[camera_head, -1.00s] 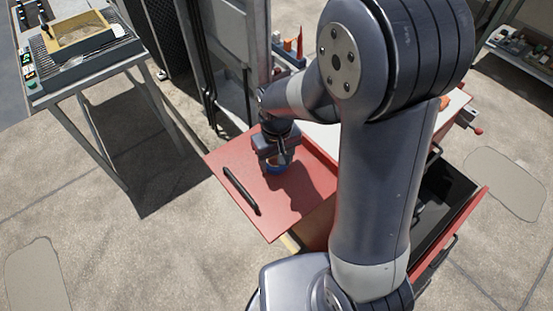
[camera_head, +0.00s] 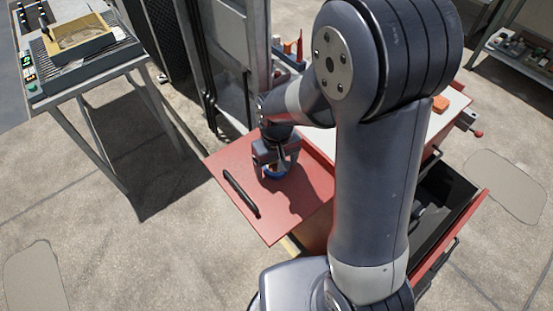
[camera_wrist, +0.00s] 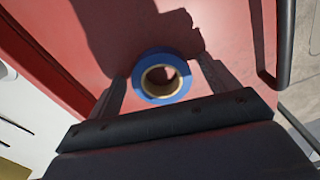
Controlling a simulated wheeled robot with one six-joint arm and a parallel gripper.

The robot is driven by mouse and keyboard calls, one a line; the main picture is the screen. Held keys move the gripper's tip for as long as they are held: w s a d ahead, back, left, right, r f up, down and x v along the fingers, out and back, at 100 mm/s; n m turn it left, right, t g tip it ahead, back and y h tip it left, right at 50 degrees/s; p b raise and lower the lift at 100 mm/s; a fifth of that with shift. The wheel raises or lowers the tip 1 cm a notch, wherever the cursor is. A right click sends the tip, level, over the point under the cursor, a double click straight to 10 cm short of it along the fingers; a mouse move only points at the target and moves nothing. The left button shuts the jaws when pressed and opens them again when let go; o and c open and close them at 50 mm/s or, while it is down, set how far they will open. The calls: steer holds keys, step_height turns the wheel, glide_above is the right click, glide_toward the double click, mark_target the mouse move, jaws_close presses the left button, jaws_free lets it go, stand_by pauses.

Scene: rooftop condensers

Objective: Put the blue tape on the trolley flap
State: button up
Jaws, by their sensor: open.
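The blue tape (camera_wrist: 178,54) is a roll with a tan core. It lies flat on the red trolley flap (camera_head: 290,215), which is folded out level and has a black bar handle (camera_head: 241,192). In the head view the blue tape (camera_head: 273,175) shows partly under my gripper (camera_head: 271,170). In the wrist view my gripper (camera_wrist: 160,88) is open, with one finger on each side of the roll and gaps between fingers and tape. The fingertips are just above or at the flap; the exact height is hard to tell.
The trolley's white top (camera_head: 440,125) adjoins the flap, with an orange item (camera_head: 440,103) on it. An open drawer (camera_head: 450,215) is on the right. A metal table (camera_head: 90,75) stands left, a grey cabinet (camera_head: 225,50) behind.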

mark_target(276, 167)
step_height(276, 167, up, 12)
stand_by(0.5)
